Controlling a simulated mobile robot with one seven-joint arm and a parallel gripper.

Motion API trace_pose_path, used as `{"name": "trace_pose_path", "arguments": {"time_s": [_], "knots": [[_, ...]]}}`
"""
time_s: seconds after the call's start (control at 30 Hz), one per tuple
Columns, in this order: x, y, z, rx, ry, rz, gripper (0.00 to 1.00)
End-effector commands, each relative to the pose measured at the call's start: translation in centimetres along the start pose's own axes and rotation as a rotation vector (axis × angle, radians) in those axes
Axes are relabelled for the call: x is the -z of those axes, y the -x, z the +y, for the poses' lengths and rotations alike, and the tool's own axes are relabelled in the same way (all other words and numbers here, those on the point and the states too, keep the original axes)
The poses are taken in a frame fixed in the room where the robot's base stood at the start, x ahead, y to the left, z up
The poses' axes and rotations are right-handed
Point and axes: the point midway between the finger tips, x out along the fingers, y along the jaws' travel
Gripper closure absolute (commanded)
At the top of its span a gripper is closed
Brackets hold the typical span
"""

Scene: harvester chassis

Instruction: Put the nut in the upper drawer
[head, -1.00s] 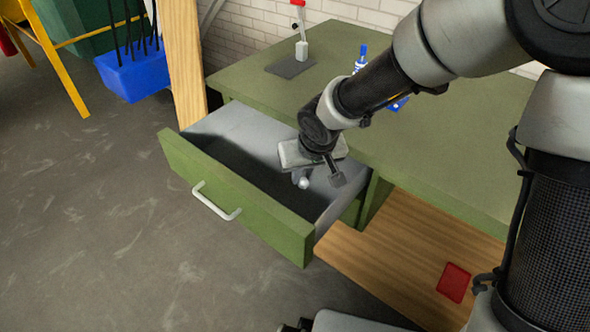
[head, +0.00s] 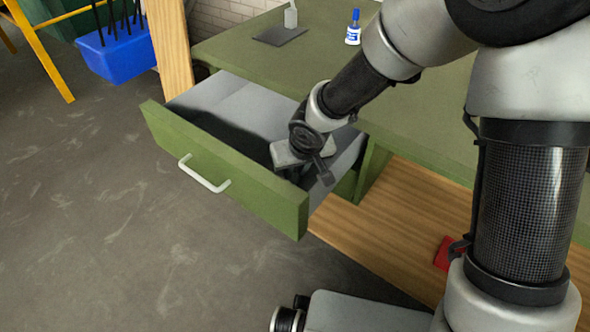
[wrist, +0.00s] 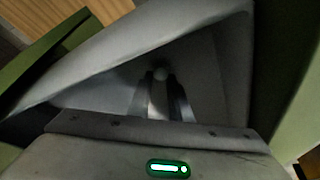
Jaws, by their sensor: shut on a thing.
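The upper drawer (head: 222,165) is green with a white handle and a grey inside, pulled open from the green workbench. My gripper (head: 293,178) is inside the drawer opening, near its right end and front panel; the fingertips are hidden in the head view. The gap between the nut and the drawer floor cannot be told.
A blue-capped bottle (head: 353,30) and a dark plate with a white stand (head: 280,35) are on the workbench top (head: 235,48). A red item (head: 445,252) lies on the wooden lower shelf (head: 385,225). A blue bin (head: 118,60) stands at the left.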

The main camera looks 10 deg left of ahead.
Motion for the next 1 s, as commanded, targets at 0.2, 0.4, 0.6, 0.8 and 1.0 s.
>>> {"name": "trace_pose_path", "arguments": {"time_s": [0.2,0.4,0.6,0.8,1.0], "knots": [[-0.1,-0.3,0.0,0.0,0.0,0.0,0.67],[-0.1,-0.3,0.0,0.0,0.0,0.0,0.63],[0.1,0.3,0.0,0.0,0.0,0.0,0.63],[0.3,3.9,0.1,-0.001,-0.001,0.002,0.63],[0.3,8.4,0.1,-0.002,-0.002,0.001,0.63]]}}
